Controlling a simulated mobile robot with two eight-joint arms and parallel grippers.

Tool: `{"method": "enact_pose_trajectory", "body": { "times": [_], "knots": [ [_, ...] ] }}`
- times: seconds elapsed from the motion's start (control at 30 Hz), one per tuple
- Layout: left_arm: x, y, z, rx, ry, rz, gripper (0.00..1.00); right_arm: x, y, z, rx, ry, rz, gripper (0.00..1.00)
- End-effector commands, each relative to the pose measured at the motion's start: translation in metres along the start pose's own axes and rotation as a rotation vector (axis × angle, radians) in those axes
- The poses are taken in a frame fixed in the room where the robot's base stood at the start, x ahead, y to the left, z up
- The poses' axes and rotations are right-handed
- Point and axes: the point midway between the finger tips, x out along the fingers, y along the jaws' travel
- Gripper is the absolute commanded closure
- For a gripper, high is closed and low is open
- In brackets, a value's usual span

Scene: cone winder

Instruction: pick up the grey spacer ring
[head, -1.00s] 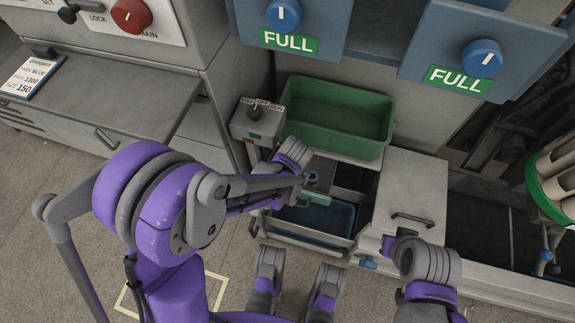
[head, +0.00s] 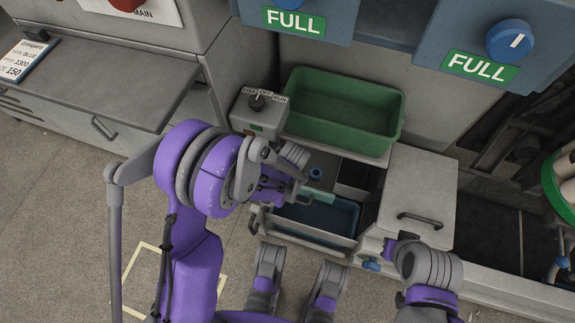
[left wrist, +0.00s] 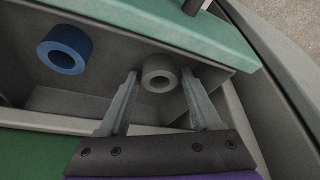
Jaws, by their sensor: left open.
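The grey spacer ring (left wrist: 158,73) is in a grey drawer compartment in the left wrist view. It appears between the two fingers of my left gripper (left wrist: 160,79), which is open. I cannot tell whether either finger touches it. A blue ring (left wrist: 64,49) lies to its left in the same compartment, apart from the fingers. The grey ring is not visible there. My right gripper cannot be made out.
A teal strip (left wrist: 160,22) edges the compartment. In the head view a green bin (head: 345,108) stands behind the drawer, with a switch box (head: 258,113) at its left. A blue tray (head: 335,217) sits in front. A grey cabinet (head: 420,180) stands to the right.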

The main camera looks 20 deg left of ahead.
Motion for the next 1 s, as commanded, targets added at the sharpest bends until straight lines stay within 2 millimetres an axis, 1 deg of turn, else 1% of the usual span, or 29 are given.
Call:
{"method": "enact_pose_trajectory", "body": {
  "times": [0.1, 0.13, 0.27, 0.3, 0.37, 0.4, 0.47, 0.5, 0.77, 0.87, 0.93, 1.0],
  "knots": [
    [-0.001, 0.0, 0.0, 0.0, 0.0, 0.0, 0.35, -0.001, 0.0, 0.0, 0.0, 0.0, 0.0, 1.0],
    [-0.001, 0.0, 0.0, 0.0, 0.0, 0.0, 0.39, -0.001, 0.0, 0.0, 0.0, 0.0, 0.0, 1.0],
    [-0.001, 0.0, 0.0, 0.0, 0.0, 0.0, 0.62, -0.001, 0.0, 0.0, 0.0, 0.0, 0.0, 1.0],
    [-0.002, 0.0, 0.0, 0.0, 0.0, 0.0, 0.69, -0.001, 0.0, 0.0, 0.0, 0.0, 0.0, 1.0],
    [-0.002, 0.0, 0.0, 0.0, 0.0, 0.0, 0.8, -0.001, 0.0, 0.0, 0.0, 0.0, 0.0, 1.0],
    [-0.002, 0.0, 0.0, 0.0, 0.0, 0.0, 0.87, -0.001, 0.0, 0.0, 0.0, 0.0, 0.0, 1.0],
    [-0.002, 0.0, 0.0, 0.0, 0.0, 0.001, 0.98, -0.001, 0.0, 0.0, 0.0, 0.0, 0.0, 1.0],
    [-0.002, 0.0, 0.0, 0.0, 0.0, 0.001, 1.0, -0.001, 0.0, 0.0, 0.0, 0.0, 0.0, 1.0],
    [-0.003, 0.0, 0.0, 0.0, 0.0, 0.001, 1.0, -0.002, 0.0, 0.0, 0.0, 0.0, 0.0, 1.0],
    [-0.008, -0.002, 0.002, 0.0, 0.0, 0.001, 1.0, -0.004, 0.0, -0.001, 0.0, 0.001, 0.0, 1.0],
    [-0.014, -0.004, 0.003, 0.0, 0.0, 0.001, 1.0, -0.007, 0.0, -0.002, 0.0, 0.002, 0.0, 1.0],
    [-0.022, -0.004, -0.001, 0.0, 0.0, 0.001, 1.0, -0.011, 0.0, -0.003, 0.0, 0.003, 0.0, 1.0]
  ]
}}
